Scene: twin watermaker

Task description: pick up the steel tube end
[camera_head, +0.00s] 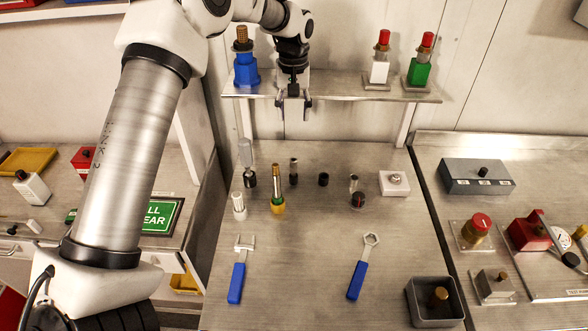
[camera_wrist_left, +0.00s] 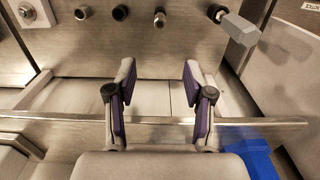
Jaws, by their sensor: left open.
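Several small tube-like pieces stand in a row on the steel bench. One has a bright steel upper part (camera_head: 354,182) over a dark and red base. Another is a dark cylinder with a lighter band (camera_head: 294,170). I cannot tell for certain which is the steel tube end. In the left wrist view the row shows at the top, including a steel-rimmed piece (camera_wrist_left: 82,13) and a brassy-ended piece (camera_wrist_left: 159,18). My left gripper (camera_head: 294,105) is open and empty at the shelf, behind the row and apart from it. Its spread fingers (camera_wrist_left: 160,85) show in the wrist view. My right gripper is out of view.
A shelf (camera_head: 340,96) holds a blue fitting (camera_head: 245,64) and two red-capped fittings. A grey hex-headed piece (camera_head: 246,153), a black ring (camera_head: 323,180) and a white block (camera_head: 393,185) stand in the row. Two blue-handled wrenches and a grey box (camera_head: 418,312) are nearer.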

